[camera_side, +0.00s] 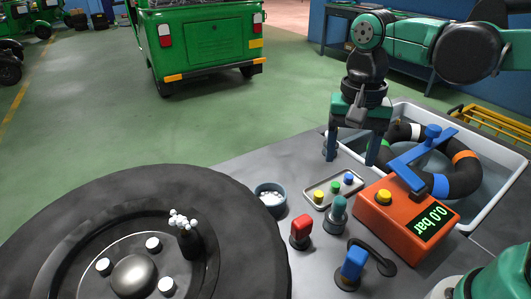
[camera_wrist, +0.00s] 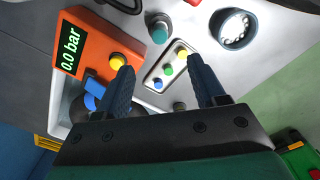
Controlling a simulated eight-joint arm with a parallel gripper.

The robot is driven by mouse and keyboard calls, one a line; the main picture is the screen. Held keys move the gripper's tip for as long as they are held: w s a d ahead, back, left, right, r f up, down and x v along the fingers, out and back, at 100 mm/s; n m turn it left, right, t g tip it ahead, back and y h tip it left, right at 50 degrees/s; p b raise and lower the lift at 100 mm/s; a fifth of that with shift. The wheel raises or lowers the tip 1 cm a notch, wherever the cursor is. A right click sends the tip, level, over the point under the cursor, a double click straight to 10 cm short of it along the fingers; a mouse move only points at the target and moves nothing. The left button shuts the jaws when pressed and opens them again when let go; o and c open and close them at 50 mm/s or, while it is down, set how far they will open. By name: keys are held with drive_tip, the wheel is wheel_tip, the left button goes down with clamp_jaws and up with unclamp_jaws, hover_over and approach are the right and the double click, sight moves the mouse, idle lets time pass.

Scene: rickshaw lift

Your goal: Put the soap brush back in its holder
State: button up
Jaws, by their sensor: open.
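I cannot tell for sure which thing is the soap brush. A red-handled tool (camera_side: 302,228), a teal-topped tool (camera_side: 338,212) and a blue-handled tool (camera_side: 353,264) stand upright in dark round bases on the grey bench. A small round pot (camera_side: 270,202) with white suds stands left of them. It also shows in the wrist view (camera_wrist: 235,42). My gripper (camera_side: 351,152) is open and empty, pointing down above the far part of the bench. In the wrist view its fingers (camera_wrist: 159,72) stand apart, with nothing between them.
A small tray (camera_side: 317,205) holds yellow, green and blue caps. An orange gauge box (camera_side: 385,222) reads 0.0 bar. Behind it, a white tub (camera_side: 488,215) holds a dark tube. A large tyre (camera_side: 90,195) with white foam on its valve lies at left.

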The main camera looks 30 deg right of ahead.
drive_tip(key=d+n+t, duration=0.1)
drive_tip(key=n+t, duration=0.1)
drive_tip(key=n, duration=0.1)
drive_tip(key=d+f+n+t, duration=0.1)
drive_tip(key=n+t, duration=0.2)
drive_tip(key=d+f+n+t, duration=0.1)
drive_tip(key=n+t, duration=0.1)
drive_tip(key=n, duration=0.1)
